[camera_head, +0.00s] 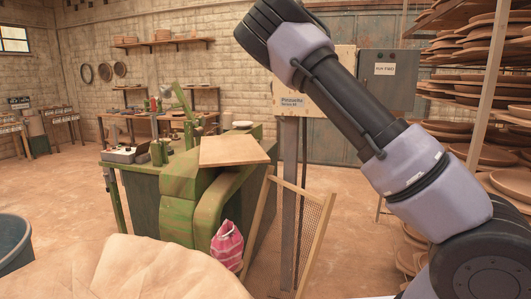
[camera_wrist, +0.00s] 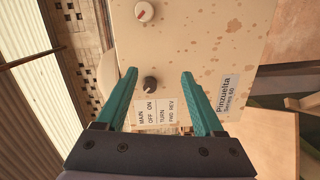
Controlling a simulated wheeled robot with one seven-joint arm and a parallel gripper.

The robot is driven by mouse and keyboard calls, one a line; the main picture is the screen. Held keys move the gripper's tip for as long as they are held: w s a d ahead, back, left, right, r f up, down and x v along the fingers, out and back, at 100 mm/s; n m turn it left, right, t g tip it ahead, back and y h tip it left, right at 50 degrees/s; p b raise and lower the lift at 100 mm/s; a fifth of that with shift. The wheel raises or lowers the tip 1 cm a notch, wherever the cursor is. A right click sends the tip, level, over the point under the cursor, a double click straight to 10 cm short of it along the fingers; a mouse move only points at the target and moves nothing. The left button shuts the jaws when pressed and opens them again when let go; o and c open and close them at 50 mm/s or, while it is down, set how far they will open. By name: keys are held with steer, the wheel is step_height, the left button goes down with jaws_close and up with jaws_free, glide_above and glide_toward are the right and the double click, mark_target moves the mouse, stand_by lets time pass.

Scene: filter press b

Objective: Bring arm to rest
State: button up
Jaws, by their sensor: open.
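My arm (camera_head: 415,180) is raised across the right half of the head view, bent, with its upper part reaching up and left past the top edge. My gripper (camera_wrist: 159,75) shows in the wrist view with two green fingers apart and nothing between them. It is out of sight in the head view. Facing it is a beige control panel (camera_wrist: 200,45) with a red-marked knob (camera_wrist: 144,12), a dark knob (camera_wrist: 149,84) and printed labels. The fingertips appear apart from the dark knob; the exact gap is hard to judge. The panel (camera_head: 340,65) is partly behind my arm in the head view.
A green machine (camera_head: 180,180) with a wooden board (camera_head: 232,151) on top stands left of the panel post. A framed mesh screen (camera_head: 318,212) leans nearby. Racks of round trays (camera_head: 480,100) stand at the right. Open floor lies at left.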

steer(key=s+d+f+m+g, duration=0.2)
steer(key=s+d+f+m, duration=0.1)
steer(key=d, duration=0.4)
steer(key=s+d+f+m+g, duration=0.2)
steer(key=s+d+f+m, duration=0.1)
steer(key=d, duration=0.5)
steer(key=s+d+f+m+g+y, duration=0.1)
steer(key=s+d+f+m+g, duration=0.15)
steer(key=s, duration=0.25)
steer(key=s+d+f+m+g+y, duration=0.1)
steer(key=s+d+f+m, duration=0.25)
steer(key=s, duration=0.25)
steer(key=s+a+m+y, duration=0.1)
steer(key=s+a, duration=0.5)
steer(key=s, duration=0.6)
steer(key=s+a+m+g+y, duration=0.1)
steer(key=s+a, duration=0.5)
steer(key=s, duration=0.7)
steer(key=s+a+f+m+y, duration=0.1)
steer(key=s+a+y, duration=0.3)
steer(key=s, duration=0.8)
steer(key=shift+s+a+m+y, duration=0.2)
steer(key=shift+a+m+y, duration=0.1)
steer(key=shift+a+m, duration=0.5)
